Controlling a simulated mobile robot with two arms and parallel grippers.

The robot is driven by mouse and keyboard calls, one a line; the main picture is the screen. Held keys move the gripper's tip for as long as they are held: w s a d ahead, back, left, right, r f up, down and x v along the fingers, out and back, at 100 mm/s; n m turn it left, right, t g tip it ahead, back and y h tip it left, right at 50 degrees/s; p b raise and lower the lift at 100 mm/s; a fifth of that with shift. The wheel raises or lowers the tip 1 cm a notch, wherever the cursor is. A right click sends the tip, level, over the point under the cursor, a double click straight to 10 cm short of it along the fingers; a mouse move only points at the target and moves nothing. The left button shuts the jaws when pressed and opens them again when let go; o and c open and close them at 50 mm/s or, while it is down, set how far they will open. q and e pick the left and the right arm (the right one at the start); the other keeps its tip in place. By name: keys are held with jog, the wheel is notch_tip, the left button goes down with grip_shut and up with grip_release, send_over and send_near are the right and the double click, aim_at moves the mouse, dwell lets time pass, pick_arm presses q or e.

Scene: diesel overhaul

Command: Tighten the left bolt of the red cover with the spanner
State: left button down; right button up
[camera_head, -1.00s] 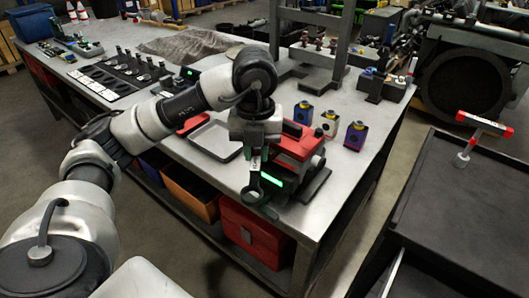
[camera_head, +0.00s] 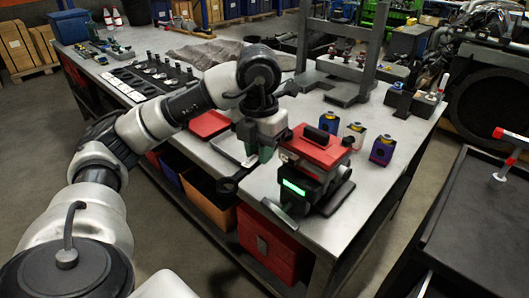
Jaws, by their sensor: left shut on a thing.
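The red cover (camera_head: 318,148) sits on a dark unit with a lit green display, near the front corner of the steel bench. A black handle shows on top of the cover. The left bolt is too small or hidden to make out clearly. My right gripper is not in view.
A grey tray (camera_head: 226,146) and a red tray (camera_head: 208,124) lie behind my gripper. A press frame (camera_head: 340,60) stands at the back. A dark cart (camera_head: 478,215) is at the right, with a floor gap between.

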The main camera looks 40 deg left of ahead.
pick_arm(q)
jog(key=shift+r, duration=0.1)
jog(key=shift+r+p, duration=0.9)
jog(key=shift+p, duration=0.05)
jog(key=d+n, duration=0.1)
jog(key=d+n+p, duration=0.1)
jog(key=d+n, duration=0.1)
jog(key=shift+w+f, duration=0.15)
jog(key=shift+w, duration=0.2)
jog(key=d+n, duration=0.1)
jog(key=w+n+p, duration=0.1)
jog(key=d+n+p, duration=0.1)
jog(key=shift+w+d+n, duration=0.25)
jog(key=shift+d+n, duration=0.05)
jog(key=shift+n, duration=0.1)
